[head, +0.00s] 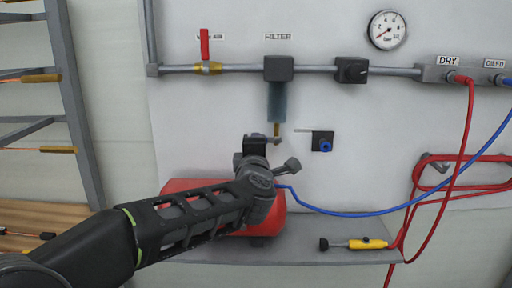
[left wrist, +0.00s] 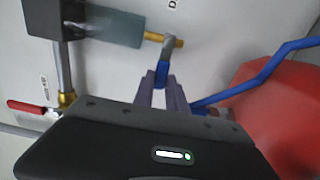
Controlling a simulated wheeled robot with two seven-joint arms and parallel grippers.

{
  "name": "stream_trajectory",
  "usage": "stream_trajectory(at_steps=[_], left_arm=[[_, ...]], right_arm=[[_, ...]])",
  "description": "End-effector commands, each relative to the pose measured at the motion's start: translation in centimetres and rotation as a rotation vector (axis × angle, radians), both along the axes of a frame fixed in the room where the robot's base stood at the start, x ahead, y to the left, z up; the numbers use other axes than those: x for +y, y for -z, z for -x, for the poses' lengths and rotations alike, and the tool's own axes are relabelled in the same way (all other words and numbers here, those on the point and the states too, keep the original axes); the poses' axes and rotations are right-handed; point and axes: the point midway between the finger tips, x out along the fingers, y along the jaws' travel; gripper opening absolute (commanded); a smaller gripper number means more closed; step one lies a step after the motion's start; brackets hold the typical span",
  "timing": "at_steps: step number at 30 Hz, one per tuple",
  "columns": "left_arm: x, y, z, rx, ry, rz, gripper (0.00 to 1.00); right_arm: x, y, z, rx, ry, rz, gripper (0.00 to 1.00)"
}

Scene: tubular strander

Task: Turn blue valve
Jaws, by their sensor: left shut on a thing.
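The blue valve handle (left wrist: 161,73) is a short blue-sleeved lever on a grey stem. It hangs from the brass drain fitting (left wrist: 168,40) at the end of the filter bowl (left wrist: 118,26). In the left wrist view my left gripper (left wrist: 162,88) is shut on the blue sleeve, a finger on each side. In the head view my left gripper (head: 262,146) is just under the filter bowl (head: 277,102) and its brass drain (head: 277,129). There the wrist hides the blue handle. My right gripper is in neither view.
A red-handled valve (head: 205,48) and a gauge (head: 388,30) sit higher on the panel. A black unit with a blue knob (head: 322,144) is right of the gripper. A red tank (head: 264,220) and a yellow tool (head: 366,244) rest on the shelf. A blue hose (head: 385,210) crosses below.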

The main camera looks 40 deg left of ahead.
Motion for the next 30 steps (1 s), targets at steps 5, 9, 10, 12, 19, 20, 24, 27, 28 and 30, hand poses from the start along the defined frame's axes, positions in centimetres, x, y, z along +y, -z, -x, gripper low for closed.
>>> stream_trajectory(at_steps=[5,9,10,12,19,20,24,27,28,30], left_arm=[[0.01,0.14,0.0,0.001,0.0,0.004,0.0],[0.01,0.15,0.0,0.001,0.0,0.003,0.24],[0.01,0.14,0.0,0.001,0.0,0.003,0.26],[0.01,0.12,0.0,0.002,0.0,0.003,0.32],[0.0,0.21,0.0,0.003,0.0,0.002,0.39],[-0.01,0.23,-0.01,0.003,0.0,0.002,0.39],[-0.01,0.31,-0.02,0.005,0.0,0.004,0.39],[-0.01,0.29,-0.02,0.007,0.0,0.001,0.39],[-0.02,0.25,-0.03,0.009,0.0,-0.001,0.39],[-0.03,0.1,-0.03,0.018,0.001,-0.012,0.39]], right_arm=[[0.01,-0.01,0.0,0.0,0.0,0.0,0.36],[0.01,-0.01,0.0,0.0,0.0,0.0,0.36],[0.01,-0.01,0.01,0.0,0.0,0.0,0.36],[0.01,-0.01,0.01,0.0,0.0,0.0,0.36],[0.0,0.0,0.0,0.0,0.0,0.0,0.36],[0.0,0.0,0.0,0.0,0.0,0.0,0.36],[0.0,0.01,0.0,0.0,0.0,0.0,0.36],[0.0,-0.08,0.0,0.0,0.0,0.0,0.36],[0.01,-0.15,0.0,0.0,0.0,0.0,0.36],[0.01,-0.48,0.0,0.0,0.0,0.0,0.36]])
